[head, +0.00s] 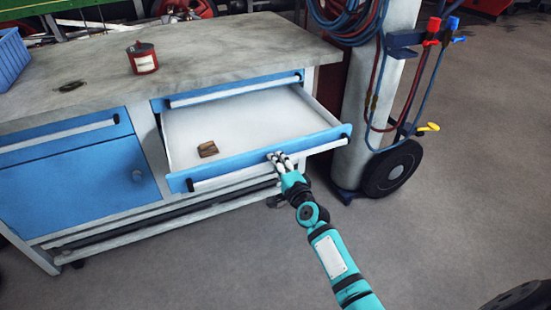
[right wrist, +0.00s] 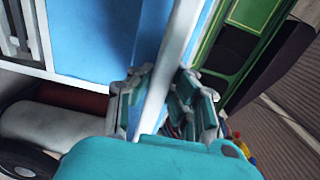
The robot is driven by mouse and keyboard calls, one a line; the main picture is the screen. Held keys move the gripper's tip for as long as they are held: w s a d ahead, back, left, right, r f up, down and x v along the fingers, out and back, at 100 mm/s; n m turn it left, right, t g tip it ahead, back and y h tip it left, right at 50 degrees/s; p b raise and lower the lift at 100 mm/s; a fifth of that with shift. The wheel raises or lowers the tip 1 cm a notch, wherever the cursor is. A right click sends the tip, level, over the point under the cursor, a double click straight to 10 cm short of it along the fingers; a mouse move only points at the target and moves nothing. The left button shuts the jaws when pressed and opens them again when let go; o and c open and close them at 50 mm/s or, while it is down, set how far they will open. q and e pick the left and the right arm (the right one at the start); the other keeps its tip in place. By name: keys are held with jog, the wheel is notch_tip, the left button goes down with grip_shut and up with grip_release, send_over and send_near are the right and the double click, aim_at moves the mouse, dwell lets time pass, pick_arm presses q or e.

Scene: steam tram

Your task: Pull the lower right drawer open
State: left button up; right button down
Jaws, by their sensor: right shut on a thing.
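The lower right drawer (head: 262,156) of the blue and grey workbench is pulled well out, its pale inside showing. A small brown block (head: 208,149) lies in it near the front left. My right gripper (head: 280,161) is at the drawer's front, right of its middle, shut on the long pale handle (head: 232,177). In the right wrist view the handle bar (right wrist: 163,80) runs between the two fingers of the gripper (right wrist: 160,105). My left gripper is not in view.
The drawer above (head: 235,88) is shut. A red can (head: 143,58) stands on the worktop (head: 200,55). A blue door (head: 75,185) is shut at the left. A gas cylinder cart with a black wheel (head: 393,168) stands close to the drawer's right. The floor in front is clear.

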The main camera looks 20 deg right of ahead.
jog(key=shift+s, duration=0.25)
jog(key=c, duration=1.2)
grip_release()
jog(key=shift+s, duration=0.1)
jog(key=s, duration=1.1)
jog(key=shift+s+d, duration=0.2)
jog(key=shift+s, duration=0.2)
